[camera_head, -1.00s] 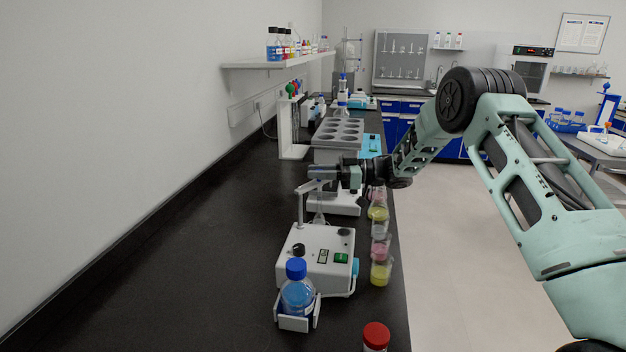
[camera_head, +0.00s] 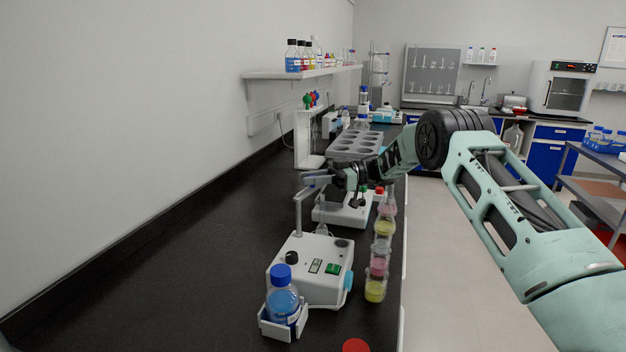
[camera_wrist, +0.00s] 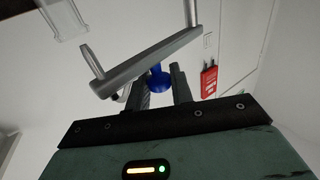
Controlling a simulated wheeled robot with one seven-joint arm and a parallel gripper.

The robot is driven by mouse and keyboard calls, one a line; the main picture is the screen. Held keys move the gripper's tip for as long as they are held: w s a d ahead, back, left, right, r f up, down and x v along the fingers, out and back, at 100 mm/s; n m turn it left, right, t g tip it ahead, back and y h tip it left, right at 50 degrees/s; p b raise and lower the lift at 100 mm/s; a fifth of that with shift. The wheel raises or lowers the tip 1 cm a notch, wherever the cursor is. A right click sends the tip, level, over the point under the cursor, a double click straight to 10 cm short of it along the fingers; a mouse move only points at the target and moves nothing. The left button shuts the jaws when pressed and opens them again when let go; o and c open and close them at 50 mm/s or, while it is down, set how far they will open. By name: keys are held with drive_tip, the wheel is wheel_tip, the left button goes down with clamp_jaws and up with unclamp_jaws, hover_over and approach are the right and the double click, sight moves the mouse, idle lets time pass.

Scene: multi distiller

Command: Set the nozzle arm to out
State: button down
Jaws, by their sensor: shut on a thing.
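The nozzle arm (camera_head: 310,189) is a grey bar on top of a thin upright post (camera_head: 298,220). The post rises from a white dispenser box (camera_head: 312,262) on the black bench. In the wrist view the nozzle arm (camera_wrist: 150,62) runs slanting across my fingertips, with a short peg at its left end. My gripper (camera_head: 334,179) is at the right end of the bar and shut on it; its two dark fingers also show in the wrist view (camera_wrist: 162,75). The exact contact is partly hidden. A blue-capped bottle (camera_head: 283,303) stands in a holder at the box's front.
Several stacked beakers with coloured liquids (camera_head: 378,262) stand right of the box, near the bench edge. A second white device (camera_head: 343,212) and a grey rack with round holes (camera_head: 357,145) lie behind. The bench (camera_head: 190,260) left of the box is clear.

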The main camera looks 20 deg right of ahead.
drive_tip(key=shift+r, duration=0.1)
drive_tip(key=c, duration=1.3)
unclamp_jaws()
drive_tip(key=shift+w+a, duration=0.1)
drive_tip(key=shift+o, duration=0.2)
drive_tip(key=s+d+b, duration=0.2)
drive_tip(key=d+b, duration=0.1)
drive_tip(key=d, duration=1.4)
drive_tip(key=shift+d, duration=0.2)
drive_tip(key=shift+s, duration=0.1)
